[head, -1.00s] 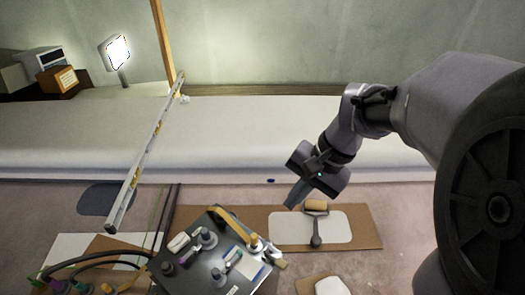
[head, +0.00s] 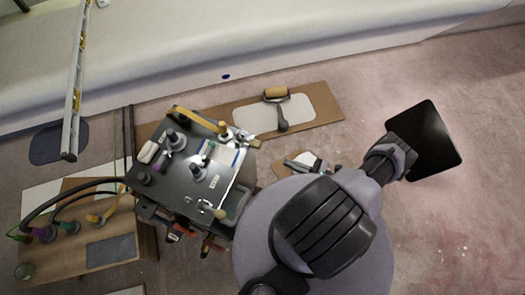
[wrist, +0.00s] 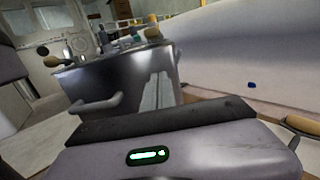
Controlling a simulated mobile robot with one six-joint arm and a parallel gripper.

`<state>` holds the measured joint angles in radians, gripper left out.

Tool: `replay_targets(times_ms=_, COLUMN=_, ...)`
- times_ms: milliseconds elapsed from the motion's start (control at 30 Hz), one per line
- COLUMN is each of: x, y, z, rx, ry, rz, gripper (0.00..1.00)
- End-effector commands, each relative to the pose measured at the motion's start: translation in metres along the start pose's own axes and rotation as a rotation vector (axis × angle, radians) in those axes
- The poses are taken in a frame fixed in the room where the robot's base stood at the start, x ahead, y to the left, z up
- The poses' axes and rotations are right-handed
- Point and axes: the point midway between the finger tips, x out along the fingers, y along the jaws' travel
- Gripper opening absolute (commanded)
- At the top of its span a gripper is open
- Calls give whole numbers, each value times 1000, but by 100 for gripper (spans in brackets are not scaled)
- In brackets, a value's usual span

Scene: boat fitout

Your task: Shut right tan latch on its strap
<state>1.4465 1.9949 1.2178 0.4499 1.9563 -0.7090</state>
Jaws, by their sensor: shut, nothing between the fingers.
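I cannot make out the right tan latch or its strap in either view. My gripper (wrist: 165,122) fills the lower part of the wrist view, a grey body with a green light and a dark bar across its front. Its jaws are shut and empty. Beyond it is the dark side of a tool cart with a grey handle (wrist: 97,104), apart from the gripper.
The cart top (head: 232,172) carries several tools and bottles. A roller (head: 278,95) lies on cardboard behind it. A wooden board (head: 70,200) with hoses is at left. A long level (head: 75,85) leans at upper left. Pinkish floor at far right is clear.

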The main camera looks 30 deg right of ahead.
Motion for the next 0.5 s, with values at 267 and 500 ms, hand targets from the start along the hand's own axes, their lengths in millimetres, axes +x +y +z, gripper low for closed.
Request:
replay_targets(times_ms=267, x=0, y=3, z=-3, rx=6, ry=-7, rz=-14, gripper=0)
replay_targets(times_ms=500, x=18, y=3, z=-3, rx=7, ry=-7, rz=-8, gripper=0)
